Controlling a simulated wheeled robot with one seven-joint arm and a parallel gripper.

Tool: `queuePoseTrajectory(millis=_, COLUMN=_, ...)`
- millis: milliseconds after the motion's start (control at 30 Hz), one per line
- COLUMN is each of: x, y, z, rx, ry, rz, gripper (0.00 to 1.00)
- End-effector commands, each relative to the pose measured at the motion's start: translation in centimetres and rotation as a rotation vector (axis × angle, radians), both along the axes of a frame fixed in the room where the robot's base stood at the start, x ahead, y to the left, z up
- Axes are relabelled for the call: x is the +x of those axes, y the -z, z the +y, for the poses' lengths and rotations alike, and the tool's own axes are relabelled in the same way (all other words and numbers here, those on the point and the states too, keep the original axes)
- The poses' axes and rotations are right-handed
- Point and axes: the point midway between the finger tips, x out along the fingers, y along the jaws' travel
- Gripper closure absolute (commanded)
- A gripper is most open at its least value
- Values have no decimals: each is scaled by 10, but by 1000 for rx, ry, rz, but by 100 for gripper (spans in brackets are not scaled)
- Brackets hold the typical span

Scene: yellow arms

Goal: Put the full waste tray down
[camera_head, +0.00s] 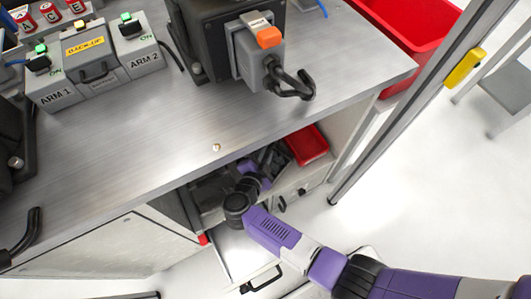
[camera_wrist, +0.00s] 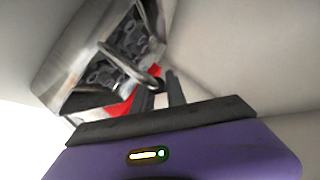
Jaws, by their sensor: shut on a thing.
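The waste tray (camera_wrist: 75,58) is a grey metal box in the wrist view, filled with dark lumpy pieces and strongly tilted in that picture. A looped metal handle crosses its near side. My gripper (camera_wrist: 161,84) has its two dark fingers at the end of this handle and is shut on it. In the head view my purple arm reaches into the opening under the metal worktop. The fingers and most of the held tray are hidden there by the worktop and the arm. I cannot tell whether the tray touches anything beneath it.
A red tray (camera_head: 307,145) sits in the opening, right of my arm's end. A pulled-out drawer with a black handle (camera_head: 262,280) is below. The worktop (camera_head: 150,150) overhangs the opening. A large red bin (camera_head: 410,30) and an upright post (camera_head: 400,115) stand right; open floor lies beyond.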

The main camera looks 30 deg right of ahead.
Motion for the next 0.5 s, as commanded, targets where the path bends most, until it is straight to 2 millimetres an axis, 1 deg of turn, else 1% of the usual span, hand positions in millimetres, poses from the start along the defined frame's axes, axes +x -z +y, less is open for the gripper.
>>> queuePoseTrajectory(millis=67, x=1, y=-2, z=0, rx=0, ry=0, rz=-3, gripper=100)
queuePoseTrajectory(millis=267, x=1, y=0, z=0, rx=-1, ry=0, rz=-2, gripper=100)
queuePoseTrajectory(millis=300, x=0, y=1, z=0, rx=1, ry=-1, rz=0, gripper=75)
queuePoseTrajectory(millis=367, x=0, y=1, z=0, rx=1, ry=-1, rz=0, gripper=63)
queuePoseTrajectory(millis=400, x=0, y=1, z=0, rx=1, ry=-1, rz=0, gripper=61)
queuePoseTrajectory(millis=500, x=0, y=1, z=0, rx=1, ry=-1, rz=0, gripper=61)
